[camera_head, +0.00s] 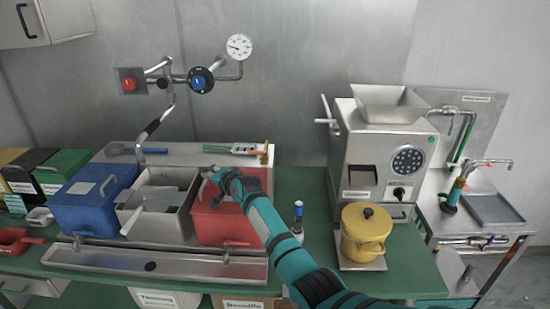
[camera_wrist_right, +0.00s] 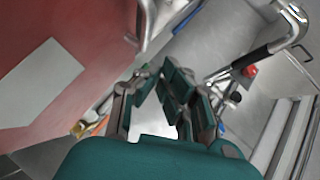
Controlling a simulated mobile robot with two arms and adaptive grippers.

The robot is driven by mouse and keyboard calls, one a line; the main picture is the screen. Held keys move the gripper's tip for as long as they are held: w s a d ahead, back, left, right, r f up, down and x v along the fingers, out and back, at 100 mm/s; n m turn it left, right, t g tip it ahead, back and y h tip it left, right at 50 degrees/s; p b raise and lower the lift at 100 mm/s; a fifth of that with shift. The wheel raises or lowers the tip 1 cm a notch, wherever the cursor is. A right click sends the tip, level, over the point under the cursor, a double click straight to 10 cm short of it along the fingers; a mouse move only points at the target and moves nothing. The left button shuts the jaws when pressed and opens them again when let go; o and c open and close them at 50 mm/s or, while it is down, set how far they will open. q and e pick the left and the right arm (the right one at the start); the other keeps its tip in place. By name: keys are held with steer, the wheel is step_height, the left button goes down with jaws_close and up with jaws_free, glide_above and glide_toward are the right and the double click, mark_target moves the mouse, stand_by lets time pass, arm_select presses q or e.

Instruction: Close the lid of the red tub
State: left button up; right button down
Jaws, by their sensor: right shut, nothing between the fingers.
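The red tub (camera_head: 214,226) stands in the steel rack, right of an open steel tub. My right forearm crosses over it and hides much of its top, so I cannot tell how far its lid is open. In the right wrist view a red panel (camera_wrist_right: 95,35) with a pale label fills the left side, and a metal handle (camera_wrist_right: 148,20) shows at the top. My right gripper (camera_head: 207,178) is at the tub's upper left edge, close to the handle. In the right wrist view the gripper (camera_wrist_right: 160,75) is shut and empty. My left gripper is out of view.
A closed blue tub (camera_head: 88,210) and the open steel tub (camera_head: 178,215) with a scoop stand to the left. Water taps (camera_head: 170,95) hang above. A grinder (camera_head: 385,150) and a yellow pot (camera_head: 365,235) stand right. A small bottle (camera_head: 298,218) is beside my arm.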

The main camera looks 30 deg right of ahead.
steer(key=shift+w+a+f, duration=0.2)
steer(key=shift+a+f, duration=0.1)
steer(key=shift+f, duration=0.4)
steer(key=shift+w+a+f, duration=0.1)
steer(key=shift+a+f, duration=0.1)
steer(key=shift+f, duration=0.1)
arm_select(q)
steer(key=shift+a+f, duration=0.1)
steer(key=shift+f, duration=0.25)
arm_select(e)
steer(key=shift+f, duration=0.1)
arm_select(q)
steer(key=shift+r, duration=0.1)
